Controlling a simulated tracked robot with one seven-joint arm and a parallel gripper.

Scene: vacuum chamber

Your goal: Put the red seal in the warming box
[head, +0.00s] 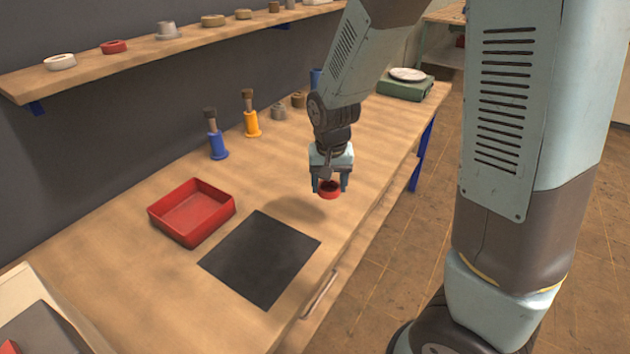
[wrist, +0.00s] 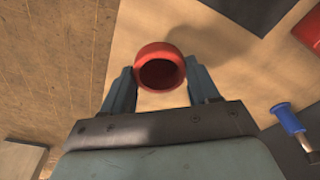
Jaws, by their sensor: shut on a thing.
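The red seal (head: 329,192) is a short red ring, held between the two fingers of my gripper (head: 330,183). In the wrist view the seal (wrist: 160,66) shows its round dark opening, with a finger of my gripper (wrist: 160,80) on each side. My gripper is shut on it and holds it above the wooden bench, to the right of the black mat. A shadow lies on the bench to the left. I cannot tell for sure which thing is the warming box; a grey box-like object (head: 45,332) is partly cut off at the lower left.
A red tray (head: 228,211) and a flat black mat (head: 262,258) lie on the bench. A blue-based tool (head: 217,146) and a yellow-based tool (head: 251,122) stand behind. A wall shelf (head: 110,67) holds rings, including a red one (head: 114,46). A green device (head: 405,88) sits at the far end.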

